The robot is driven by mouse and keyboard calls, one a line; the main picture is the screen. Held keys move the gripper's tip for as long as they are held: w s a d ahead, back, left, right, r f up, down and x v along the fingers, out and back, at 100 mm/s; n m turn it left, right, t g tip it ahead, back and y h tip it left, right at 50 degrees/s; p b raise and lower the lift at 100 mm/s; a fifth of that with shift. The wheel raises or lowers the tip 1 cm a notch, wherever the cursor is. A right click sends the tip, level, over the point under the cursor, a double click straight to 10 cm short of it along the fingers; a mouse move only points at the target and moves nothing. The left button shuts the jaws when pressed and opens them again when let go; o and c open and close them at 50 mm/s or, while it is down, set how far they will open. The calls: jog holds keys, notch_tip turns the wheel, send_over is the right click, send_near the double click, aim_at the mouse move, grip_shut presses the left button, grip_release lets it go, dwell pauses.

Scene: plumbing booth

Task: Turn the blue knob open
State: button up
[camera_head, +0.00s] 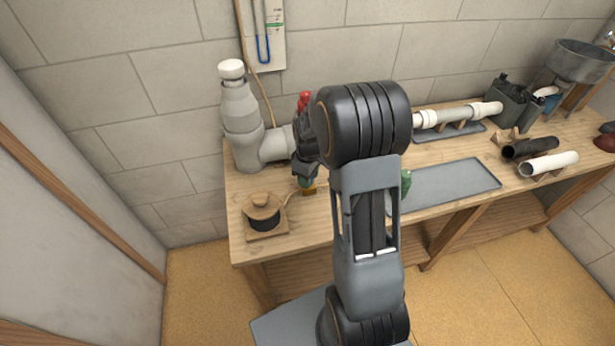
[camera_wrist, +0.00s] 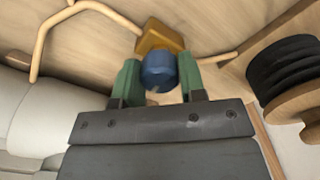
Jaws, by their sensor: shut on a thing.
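The blue knob (camera_wrist: 159,72) shows in the middle of the wrist view, in front of a yellow-brown block-shaped body (camera_wrist: 160,38). My gripper (camera_wrist: 158,82) has its two green fingers on either side of the knob and is shut on it. In the head view my gripper (camera_head: 306,180) reaches down to the bench top, and my arm hides most of this spot. A bit of the yellow body (camera_head: 309,190) shows just below the fingers; the knob itself is hidden there.
A grey-white pipe fitting (camera_head: 240,120) stands left of my gripper. A wooden spool (camera_head: 262,211) with black winding sits at the bench's front left; it also shows at right in the wrist view (camera_wrist: 285,75). A grey tray (camera_head: 450,184) lies to the right. Pipes (camera_head: 548,164) rest farther right.

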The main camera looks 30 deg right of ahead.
dwell(0.4)
jog(key=o, duration=0.9)
notch_tip(320, 180, up, 14)
jog(key=shift+f+p, duration=0.1)
jog(key=shift+p, duration=0.4)
